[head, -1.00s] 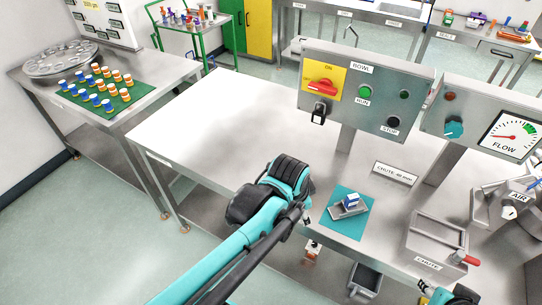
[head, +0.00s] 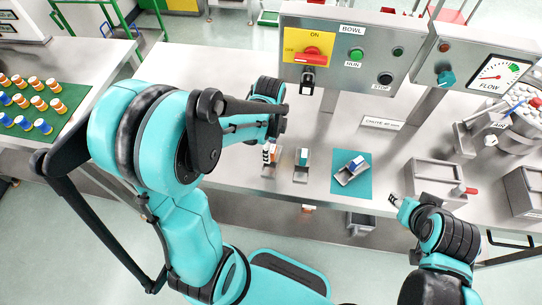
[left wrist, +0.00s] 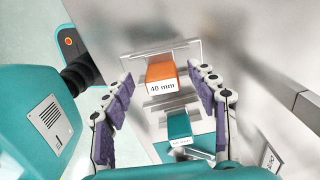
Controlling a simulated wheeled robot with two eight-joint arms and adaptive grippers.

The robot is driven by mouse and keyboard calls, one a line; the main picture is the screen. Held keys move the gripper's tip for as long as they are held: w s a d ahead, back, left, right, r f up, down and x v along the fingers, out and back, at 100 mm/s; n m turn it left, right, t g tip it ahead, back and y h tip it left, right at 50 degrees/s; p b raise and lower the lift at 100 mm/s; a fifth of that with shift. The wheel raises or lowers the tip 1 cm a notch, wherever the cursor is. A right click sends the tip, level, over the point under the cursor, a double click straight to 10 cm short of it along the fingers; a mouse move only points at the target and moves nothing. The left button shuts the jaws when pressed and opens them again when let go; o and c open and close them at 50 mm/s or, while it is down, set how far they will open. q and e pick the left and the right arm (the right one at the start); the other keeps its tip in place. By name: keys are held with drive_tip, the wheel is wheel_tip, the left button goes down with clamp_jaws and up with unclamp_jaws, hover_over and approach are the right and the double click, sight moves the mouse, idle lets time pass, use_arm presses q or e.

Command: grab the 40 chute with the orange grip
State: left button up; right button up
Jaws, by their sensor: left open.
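The 40 mm chute has an orange grip (left wrist: 161,70) on a metal channel, lying in the left wrist view between and just beyond my left fingers (left wrist: 160,108). The fingers are spread and do not visibly touch it. In the head view my left gripper (head: 269,150) reaches down at the orange-grip chute (head: 267,170), hiding part of it. A chute with a teal grip (head: 302,164) lies just to its right, also in the left wrist view (left wrist: 180,126). My right gripper (head: 399,202) is at the table front, too small to read.
A blue-grip chute (head: 352,170) lies on a teal mat (head: 352,189) on the steel table. The control panel (head: 350,50) rises behind. A metal holder with a red knob (head: 457,190) is at right. The table's left part (head: 190,65) is clear.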

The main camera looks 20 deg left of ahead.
use_arm(q)
drive_tip(key=f, duration=0.1)
drive_tip(key=f+b, duration=0.1)
drive_tip(key=f, duration=0.3)
drive_tip(key=shift+w+d+f+b, duration=0.1)
drive_tip(key=shift+w+d+b, duration=0.1)
drive_tip(key=shift+d+b, duration=0.2)
clamp_jaws()
